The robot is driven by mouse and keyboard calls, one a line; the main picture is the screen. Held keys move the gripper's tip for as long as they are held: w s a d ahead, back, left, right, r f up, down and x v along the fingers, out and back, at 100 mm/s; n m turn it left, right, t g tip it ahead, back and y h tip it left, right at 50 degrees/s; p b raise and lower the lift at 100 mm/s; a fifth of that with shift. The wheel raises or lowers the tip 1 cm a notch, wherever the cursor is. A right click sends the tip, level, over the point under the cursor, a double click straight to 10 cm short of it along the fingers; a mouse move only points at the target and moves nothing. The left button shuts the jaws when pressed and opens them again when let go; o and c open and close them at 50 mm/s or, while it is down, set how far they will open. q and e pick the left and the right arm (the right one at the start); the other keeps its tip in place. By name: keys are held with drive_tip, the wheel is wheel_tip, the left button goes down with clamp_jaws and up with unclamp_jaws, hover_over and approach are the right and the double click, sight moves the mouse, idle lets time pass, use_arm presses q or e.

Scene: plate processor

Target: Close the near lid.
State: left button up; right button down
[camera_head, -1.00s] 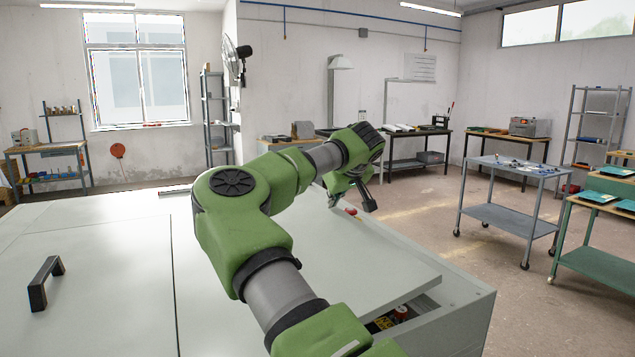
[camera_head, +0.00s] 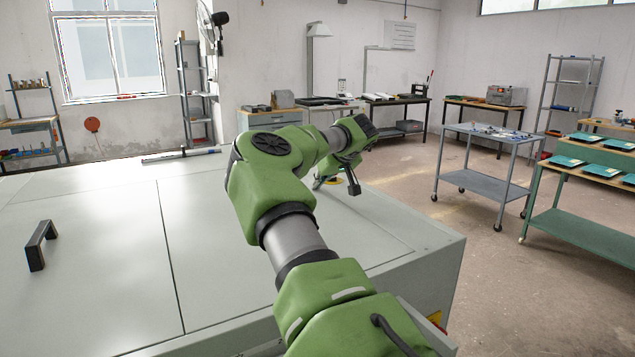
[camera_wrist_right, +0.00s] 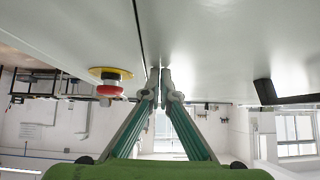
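The near lid (camera_head: 215,265) is a flat pale grey panel on top of the machine. It lies flat, and its edges look flush with the surrounding top. My right arm hides part of it. My right gripper (camera_head: 319,182) is low over the far right part of the top, partly hidden by its own wrist. In the right wrist view its fingertips (camera_wrist_right: 160,76) are together with nothing held, close to the pale panel and a dark seam; contact cannot be told. My left gripper is out of view.
A black handle (camera_head: 38,245) stands on the left panel. A red stop button (camera_wrist_right: 110,91) on a yellow base is beside the right gripper. A grey cart (camera_head: 490,182) and a green table (camera_head: 580,225) stand to the right, with open floor between.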

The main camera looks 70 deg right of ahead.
drive_tip(key=shift+s+a+f, duration=0.15)
drive_tip(key=shift+s+f, duration=0.1)
drive_tip(key=shift+f, duration=0.25)
drive_tip(key=r+p, duration=0.3)
drive_tip(key=r, duration=0.2)
drive_tip(key=shift+w, duration=0.2)
drive_tip(key=shift+s+a+r+b, duration=0.2)
drive_tip(key=shift+s+r+b, duration=0.2)
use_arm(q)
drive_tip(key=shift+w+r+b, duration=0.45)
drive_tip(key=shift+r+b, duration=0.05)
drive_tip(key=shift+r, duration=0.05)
use_arm(e)
drive_tip(key=v, duration=0.8)
drive_tip(key=shift+r, duration=0.35)
drive_tip(key=shift+a, duration=0.15)
